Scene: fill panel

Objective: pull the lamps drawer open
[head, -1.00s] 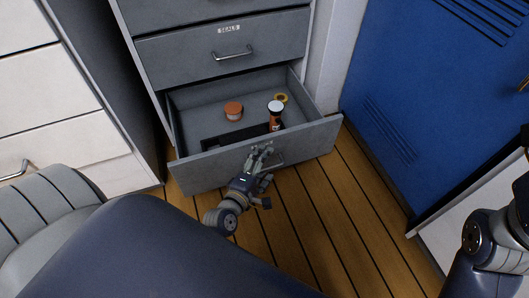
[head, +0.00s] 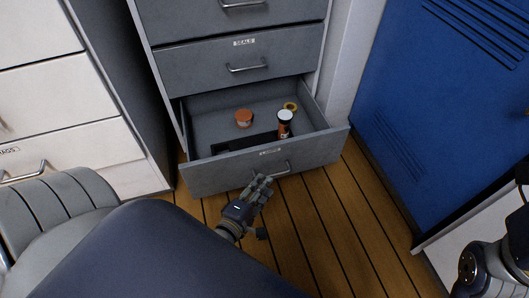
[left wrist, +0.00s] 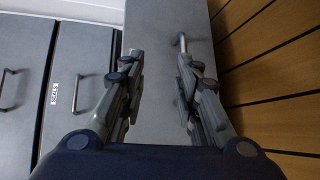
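The bottom drawer (head: 225,176) of the grey cabinet stands pulled out, its inside in view. The small label on its front is too small to read surely. It holds an orange-lidded jar (head: 244,118), a brown bottle with a white cap (head: 284,122), a yellow ring (head: 290,105) and a dark strip. My left gripper (head: 262,183) is just in front of the drawer's handle (head: 284,171). In the left wrist view my left gripper (left wrist: 158,68) has its fingers apart with nothing between them; the handle (left wrist: 181,42) shows close to the right finger. My right gripper is out of view.
The SEALS drawer (head: 200,72) above is shut. White drawers (head: 60,110) stand at the left and a blue locker door (head: 415,100) at the right. Bare wooden floor (head: 330,215) lies in front of the open drawer.

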